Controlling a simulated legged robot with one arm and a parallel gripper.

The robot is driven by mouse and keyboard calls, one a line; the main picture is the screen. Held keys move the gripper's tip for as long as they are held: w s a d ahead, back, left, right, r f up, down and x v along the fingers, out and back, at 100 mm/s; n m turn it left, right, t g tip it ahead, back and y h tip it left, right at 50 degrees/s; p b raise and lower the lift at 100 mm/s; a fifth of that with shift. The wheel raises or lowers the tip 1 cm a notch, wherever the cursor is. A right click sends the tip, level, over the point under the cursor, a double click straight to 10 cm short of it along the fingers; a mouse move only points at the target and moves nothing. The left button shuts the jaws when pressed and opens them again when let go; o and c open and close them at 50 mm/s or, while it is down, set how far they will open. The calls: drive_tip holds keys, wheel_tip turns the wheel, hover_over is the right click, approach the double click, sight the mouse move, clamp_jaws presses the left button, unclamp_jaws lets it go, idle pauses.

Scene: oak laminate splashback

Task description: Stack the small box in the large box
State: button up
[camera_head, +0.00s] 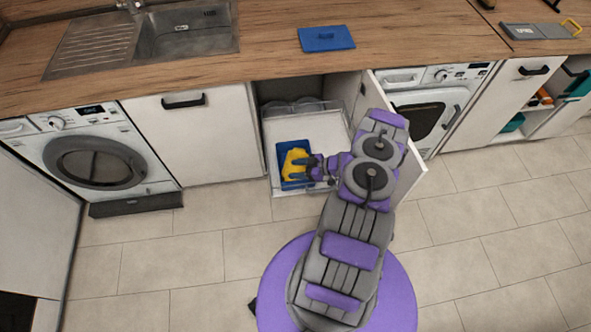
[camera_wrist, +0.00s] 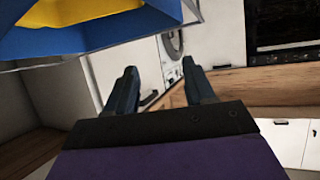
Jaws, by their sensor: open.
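A blue box (camera_head: 283,180), the larger one, sits in the pulled-out white drawer of the open cabinet. A smaller yellow box (camera_head: 294,163) lies within the blue box's outline and looks tilted. In the wrist view the blue box (camera_wrist: 85,38) fills the upper left, with part of the yellow box (camera_wrist: 75,10) inside its rim. My gripper (camera_head: 304,168) is at the right side of the yellow box in the head view. In the wrist view my gripper (camera_wrist: 160,85) is open with nothing between its fingers. Whether a finger touches either box cannot be told.
The drawer (camera_head: 325,130) has bare floor behind the boxes. An open cabinet door (camera_head: 408,180) stands right of it, partly behind my arm. A blue flat lid-like item (camera_head: 326,38) lies on the wooden counter (camera_head: 270,62). A washing machine (camera_head: 95,160) is at left; the tiled floor is clear.

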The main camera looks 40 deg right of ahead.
drive_tip(key=p+v, duration=0.1)
drive_tip(key=v, duration=0.5)
drive_tip(key=shift+s+d+r, duration=0.15)
drive_tip(key=w+d+r+m+h, duration=0.1)
drive_tip(key=w+d+r+h, duration=0.7)
drive_tip(key=w+r, duration=0.65)
drive_tip(key=w+a+r+m+g+h, duration=0.1)
drive_tip(key=a+r+m+g+h, duration=0.1)
drive_tip(key=r, duration=0.7)
drive_tip(key=w+a+r+m+g+h, duration=0.1)
drive_tip(key=r+h, duration=0.1)
drive_tip(key=r, duration=0.7)
drive_tip(key=s+a+r+m+g, duration=0.35)
drive_tip(key=s+a+r, duration=0.65)
drive_tip(key=s+a, duration=0.4)
drive_tip(key=s+a+r+g+y, duration=0.1)
drive_tip(key=s+a+g, duration=0.1)
drive_tip(key=s+a, duration=0.9)
drive_tip(key=s+a+r+g+y, duration=0.2)
drive_tip(key=s+a+g, duration=0.1)
drive_tip(key=s+a, duration=0.8)
drive_tip(key=s, duration=0.3)
drive_tip(key=shift+r+y, duration=0.3)
drive_tip(key=shift+d+g, duration=0.15)
drive_tip(key=shift+g, duration=0.1)
